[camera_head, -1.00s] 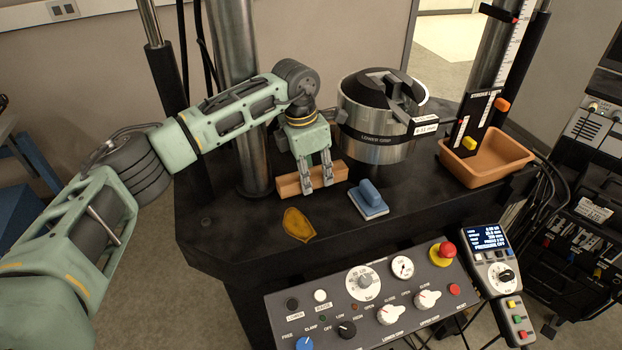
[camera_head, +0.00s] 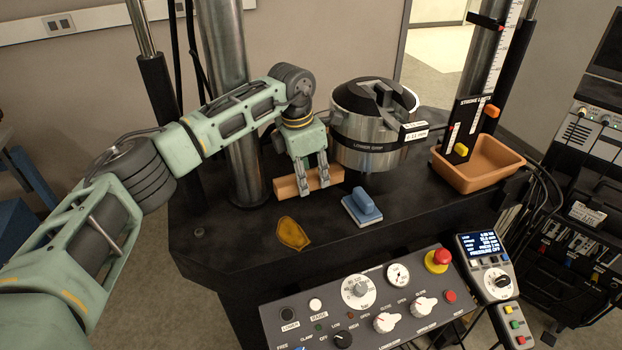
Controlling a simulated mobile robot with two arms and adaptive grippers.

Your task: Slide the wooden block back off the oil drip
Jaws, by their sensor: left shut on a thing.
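The wooden block (camera_head: 289,187) lies on the black machine table (camera_head: 225,240), between the steel column and the lower grip. My left gripper (camera_head: 314,193) comes down from above with its fingers on the block and is shut on it. The oil drip (camera_head: 293,233) is a flat amber-brown patch on the table, in front of the block. A strip of bare table shows between the block and the patch. My right gripper is not in view.
A blue-handled scraper or pad (camera_head: 362,207) lies right of the oil patch. The round lower grip (camera_head: 373,147) stands behind it. A thick steel column (camera_head: 226,110) rises at left. A terracotta tray (camera_head: 473,178) sits at right, and the control panel (camera_head: 368,300) is in front.

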